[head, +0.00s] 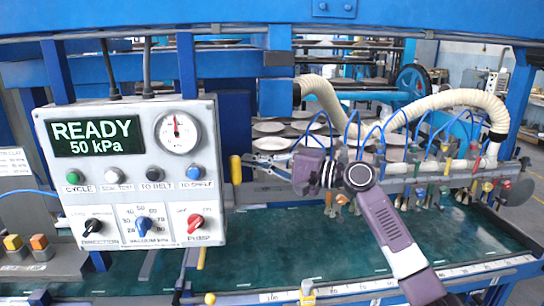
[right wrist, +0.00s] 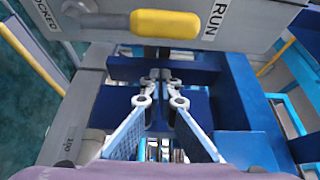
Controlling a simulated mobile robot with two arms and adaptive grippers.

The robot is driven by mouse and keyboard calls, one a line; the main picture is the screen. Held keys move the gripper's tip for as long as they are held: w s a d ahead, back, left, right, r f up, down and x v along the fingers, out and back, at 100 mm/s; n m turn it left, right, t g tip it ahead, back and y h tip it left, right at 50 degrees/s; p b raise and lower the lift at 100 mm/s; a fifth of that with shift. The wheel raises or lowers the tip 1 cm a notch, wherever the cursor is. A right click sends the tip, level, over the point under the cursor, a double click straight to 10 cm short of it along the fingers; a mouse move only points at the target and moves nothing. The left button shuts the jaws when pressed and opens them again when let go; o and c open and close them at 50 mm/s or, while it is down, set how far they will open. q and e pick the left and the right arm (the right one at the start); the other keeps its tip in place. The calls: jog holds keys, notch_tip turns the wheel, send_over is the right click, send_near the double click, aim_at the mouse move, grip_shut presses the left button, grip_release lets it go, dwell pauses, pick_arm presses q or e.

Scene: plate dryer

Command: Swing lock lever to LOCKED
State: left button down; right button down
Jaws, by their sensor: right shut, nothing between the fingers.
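The lock lever has a yellow grip (right wrist: 166,23) on a dark grey bar; it lies across the top of the right wrist view, its grip end beside the RUN label (right wrist: 215,18). The LOCKED label (right wrist: 42,25) is at the upper left, away from the grip. In the head view the yellow grip (head: 236,169) stands at the right edge of the control panel. My right gripper (head: 249,160) is just right of it, fingers pointing left. In the right wrist view its fingertips (right wrist: 160,74) are together and empty, below the grip in the picture, apparently not touching it. My left gripper is not in view.
The control panel (head: 130,130) reads READY 50 kPa and carries buttons, knobs and a gauge. A rail (head: 410,180) with hoses and coloured valves runs to the right. White plates (head: 270,127) lie behind. A green bed (head: 300,255) stretches below.

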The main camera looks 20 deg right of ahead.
aim_at(233, 185)
jog(key=s+a+p, duration=0.2)
jog(key=s, duration=0.1)
jog(key=shift+a, duration=0.25)
jog(key=shift+w+f, duration=0.1)
jog(key=shift+w, duration=0.05)
